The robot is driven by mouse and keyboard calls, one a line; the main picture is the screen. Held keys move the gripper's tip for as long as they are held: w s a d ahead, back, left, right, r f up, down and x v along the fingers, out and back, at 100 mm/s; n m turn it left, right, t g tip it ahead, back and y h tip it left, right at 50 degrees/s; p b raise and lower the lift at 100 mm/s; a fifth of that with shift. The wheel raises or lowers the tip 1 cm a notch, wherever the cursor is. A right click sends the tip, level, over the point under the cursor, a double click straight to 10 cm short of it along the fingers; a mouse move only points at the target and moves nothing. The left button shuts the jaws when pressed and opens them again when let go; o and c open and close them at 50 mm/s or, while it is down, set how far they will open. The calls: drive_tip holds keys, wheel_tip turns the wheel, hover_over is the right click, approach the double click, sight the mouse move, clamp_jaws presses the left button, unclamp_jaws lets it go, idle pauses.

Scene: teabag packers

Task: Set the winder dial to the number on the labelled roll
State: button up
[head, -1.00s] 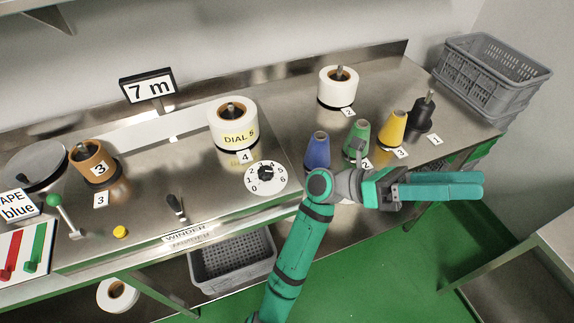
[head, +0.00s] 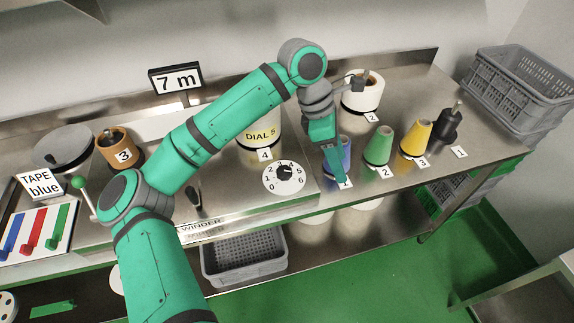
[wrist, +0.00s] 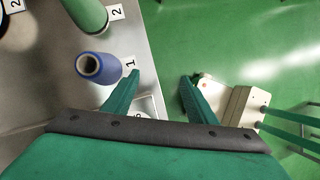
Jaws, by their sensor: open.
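The winder dial (head: 284,178) is a white disc numbered 0 to 6 with a black knob, on the bench front right of the WINDER label. The knob's pointer seems to sit near the upper numbers, but I cannot read it exactly. The white roll (head: 261,136) behind it carries a yellow label reading DIAL 5; my arm partly covers it. My gripper (head: 336,168) points down, right of the dial, in front of the blue cone (head: 346,150). In the wrist view my gripper (wrist: 152,82) is open and empty, fingers apart, beside the blue cone.
Green (head: 379,147) and yellow (head: 415,138) cones and a black peg (head: 447,127) stand to the right. A white roll (head: 363,98) stands behind. A 7 m sign (head: 176,80) and a brown roll (head: 119,147) are at left. A grey crate (head: 243,262) sits below the bench.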

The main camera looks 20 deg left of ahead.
sight(284, 170)
drive_tip(key=a+r+n+y, duration=0.15)
drive_tip(key=a+y, duration=0.35)
drive_tip(key=a, duration=0.8)
drive_tip(key=f, duration=0.9)
drive_tip(key=shift+w+a+f, duration=0.15)
drive_tip(key=shift+a+f, duration=0.2)
drive_tip(key=shift+f, duration=0.05)
drive_tip(key=shift+c, duration=0.4)
drive_tip(key=c, duration=1)
